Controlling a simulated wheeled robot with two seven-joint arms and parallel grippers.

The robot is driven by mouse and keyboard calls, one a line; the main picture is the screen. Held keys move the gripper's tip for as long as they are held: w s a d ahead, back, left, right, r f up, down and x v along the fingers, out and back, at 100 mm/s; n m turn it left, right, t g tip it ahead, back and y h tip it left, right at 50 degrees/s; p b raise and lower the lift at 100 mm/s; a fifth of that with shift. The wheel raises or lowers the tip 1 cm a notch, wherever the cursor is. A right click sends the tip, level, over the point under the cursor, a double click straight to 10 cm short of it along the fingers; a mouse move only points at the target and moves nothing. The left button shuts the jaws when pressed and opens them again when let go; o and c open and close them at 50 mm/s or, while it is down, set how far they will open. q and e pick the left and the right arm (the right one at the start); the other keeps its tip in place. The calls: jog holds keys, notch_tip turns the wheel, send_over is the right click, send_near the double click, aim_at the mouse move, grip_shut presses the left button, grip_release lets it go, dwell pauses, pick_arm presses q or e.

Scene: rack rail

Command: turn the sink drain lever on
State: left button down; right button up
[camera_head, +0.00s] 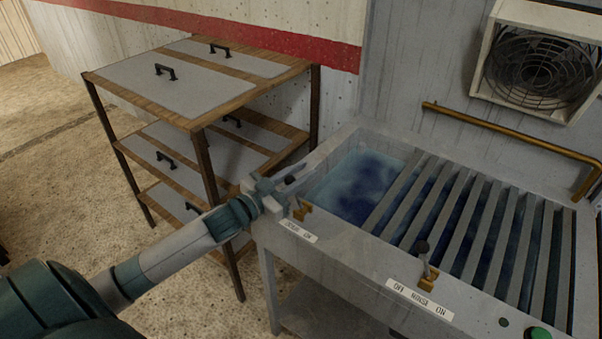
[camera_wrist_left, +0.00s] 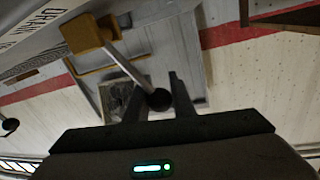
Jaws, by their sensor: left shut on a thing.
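The sink (camera_head: 345,260) is a grey metal basin with blue water. The drain lever has a brass base (camera_head: 302,209) at the sink's front left corner and a black ball knob (camera_head: 290,180). A partly hidden drain label (camera_head: 301,231) is below it. My left gripper (camera_head: 284,183) is at this lever, shut on its knob end. In the left wrist view, the brass base (camera_wrist_left: 85,34), the thin metal rod and the black knob (camera_wrist_left: 158,99) show, with the knob between the two dark fingers (camera_wrist_left: 157,100). My right gripper is in neither view.
A similar rinse lever (camera_head: 427,264) stands on the sink's front edge to the right, by its label (camera_head: 420,299). Grey slats (camera_head: 447,205) cover the sink's right part. A shelf unit (camera_head: 195,117) stands close on the left. A fan (camera_head: 540,70) and brass pipe (camera_head: 500,136) are on the wall.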

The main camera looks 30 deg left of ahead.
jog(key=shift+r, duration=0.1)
